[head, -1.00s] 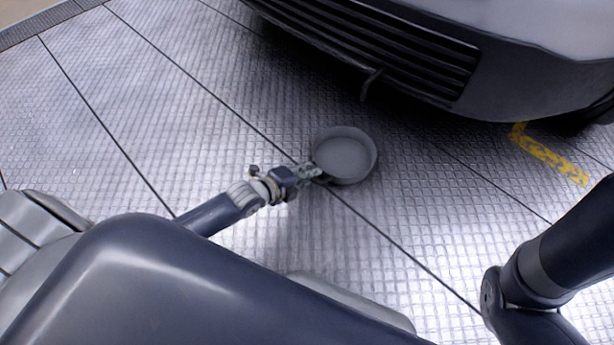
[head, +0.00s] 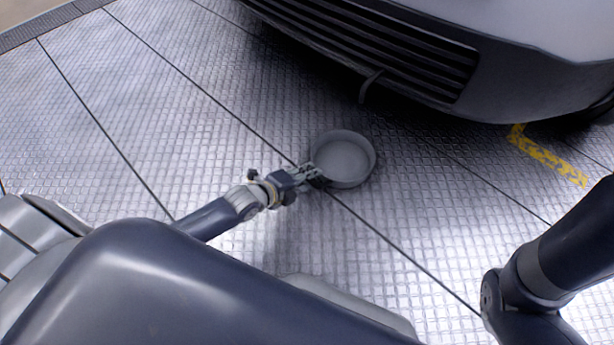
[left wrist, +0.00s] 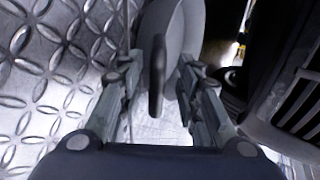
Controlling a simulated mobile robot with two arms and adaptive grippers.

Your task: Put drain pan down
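The drain pan (head: 343,159) is a round, shallow grey pan that appears to rest on the metal floor in front of the car. Its dark handle (left wrist: 157,75) runs between the fingers of my left gripper (left wrist: 155,82) in the left wrist view. Both fingers stand apart from the handle with a gap on each side, so the gripper is open around it. In the head view my left gripper (head: 311,176) is at the pan's lower left edge. My right gripper is out of view.
The car's front bumper and grille (head: 400,50) overhang the floor just beyond the pan. A yellow floor marking (head: 547,157) lies to the right. The patterned metal floor (head: 150,90) is clear to the left of the pan.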

